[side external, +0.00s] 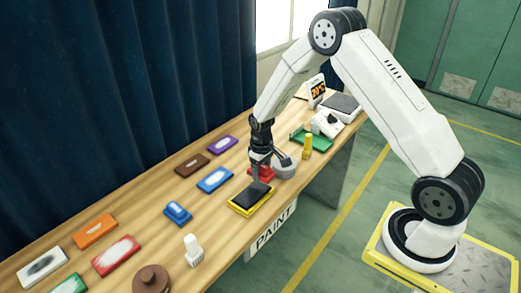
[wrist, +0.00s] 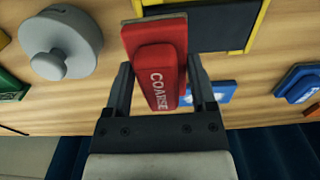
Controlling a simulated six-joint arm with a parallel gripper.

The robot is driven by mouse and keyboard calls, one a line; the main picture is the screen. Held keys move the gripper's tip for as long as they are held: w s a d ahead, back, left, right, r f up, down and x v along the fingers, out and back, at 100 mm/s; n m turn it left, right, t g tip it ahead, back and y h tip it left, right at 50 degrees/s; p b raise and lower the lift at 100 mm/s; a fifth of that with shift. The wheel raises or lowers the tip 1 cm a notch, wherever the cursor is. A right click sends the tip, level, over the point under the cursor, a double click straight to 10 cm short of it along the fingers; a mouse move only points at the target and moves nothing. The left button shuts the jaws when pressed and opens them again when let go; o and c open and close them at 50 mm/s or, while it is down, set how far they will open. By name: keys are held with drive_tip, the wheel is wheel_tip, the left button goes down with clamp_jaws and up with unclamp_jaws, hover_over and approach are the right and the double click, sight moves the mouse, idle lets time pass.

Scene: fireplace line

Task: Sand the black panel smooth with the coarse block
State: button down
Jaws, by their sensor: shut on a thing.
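The coarse block (wrist: 165,75) is red, with "COARSE" in white letters, and fills the space between my fingers in the wrist view. My gripper (wrist: 162,90) is shut on it. In the side view my gripper (side external: 258,178) is low over the table, at the far right end of the black panel (side external: 250,196), and part of the red block shows behind the fingers. The black panel lies in a yellow frame; in the wrist view it shows at the top (wrist: 215,28), just right of the block. I cannot tell whether block and panel touch.
A blue panel (side external: 215,180) and a small blue block (side external: 177,213) lie to the left. A white bottle (side external: 193,250) stands near the front edge.

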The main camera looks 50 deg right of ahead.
drive_tip(key=shift+r, duration=2.05)
